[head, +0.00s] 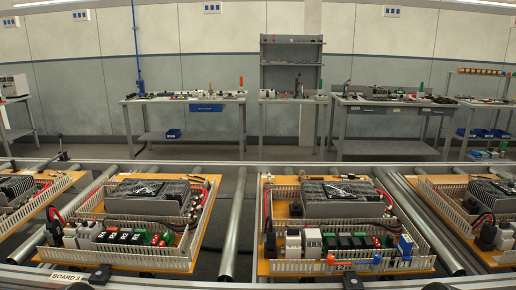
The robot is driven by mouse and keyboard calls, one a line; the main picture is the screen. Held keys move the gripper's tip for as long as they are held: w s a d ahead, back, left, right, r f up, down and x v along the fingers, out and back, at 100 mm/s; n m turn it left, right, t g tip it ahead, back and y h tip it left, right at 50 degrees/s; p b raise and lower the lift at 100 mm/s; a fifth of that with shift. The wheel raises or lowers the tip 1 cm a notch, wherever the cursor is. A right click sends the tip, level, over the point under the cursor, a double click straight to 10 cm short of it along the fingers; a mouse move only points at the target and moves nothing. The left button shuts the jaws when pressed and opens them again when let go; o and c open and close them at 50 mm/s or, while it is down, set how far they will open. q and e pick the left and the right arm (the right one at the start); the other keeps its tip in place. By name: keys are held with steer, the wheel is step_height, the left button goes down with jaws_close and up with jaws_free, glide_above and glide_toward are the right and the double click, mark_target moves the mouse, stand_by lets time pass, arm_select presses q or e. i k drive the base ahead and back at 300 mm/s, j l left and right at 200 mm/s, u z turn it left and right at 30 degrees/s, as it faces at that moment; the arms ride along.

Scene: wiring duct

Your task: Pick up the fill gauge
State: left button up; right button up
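I cannot tell for sure which thing is the fill gauge. A small blue piece (405,246) stands at the right end of the device row on the middle-right board (262,250). A small item with red-orange and blue parts (354,261) lies along the front duct (290,267) of that board. Neither gripper can be made out in the head view.
Boards with slotted ducts and grey fan units (345,198) sit on a roller conveyor (233,225). A board labelled BOARD 3 (70,277) is on the left. Workbenches (185,98) and a shelf unit (291,62) stand behind, across open floor.

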mark_target(405, 246)
steer(key=i+l+z, duration=0.2)
steer(key=l, duration=0.3)
steer(key=i+l+z, duration=0.15)
steer(key=i+l, duration=0.2)
steer(key=l, duration=0.15)
steer(key=i+l+z, duration=0.2)
steer(key=i+l, duration=0.1)
steer(key=l, duration=0.1)
